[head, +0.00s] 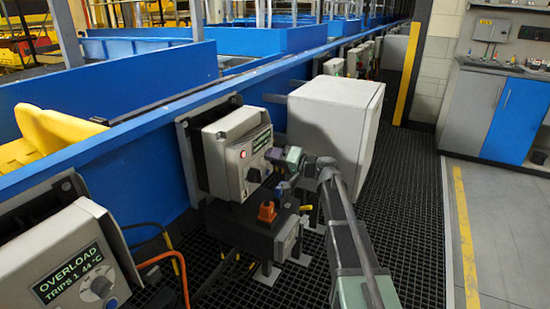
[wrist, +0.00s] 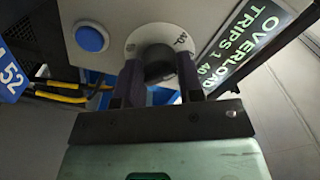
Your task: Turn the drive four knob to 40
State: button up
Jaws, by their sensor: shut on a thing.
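In the wrist view my gripper (wrist: 158,82) has its two dark fingers closed on either side of a dark round knob (wrist: 158,60). In the head view my gripper (head: 263,170) is at the front of the middle grey control box (head: 220,160), and the knob is mostly hidden there.
A blue button (wrist: 92,37) is left of the knob. A nearer box (head: 50,255) reads "OVERLOAD TRIPS 1 44 °C". A large grey cabinet (head: 330,115) stands just behind my arm. An orange fitting (head: 266,212) and cables lie below. The blue conveyor frame (head: 130,150) runs behind.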

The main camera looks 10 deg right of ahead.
jog(key=shift+n, duration=1.2)
jog(key=o, duration=0.9)
jog(key=shift+s, duration=0.1)
jog(key=v, duration=1)
jog(key=shift+s+d, duration=0.2)
jog(key=shift+d, duration=0.1)
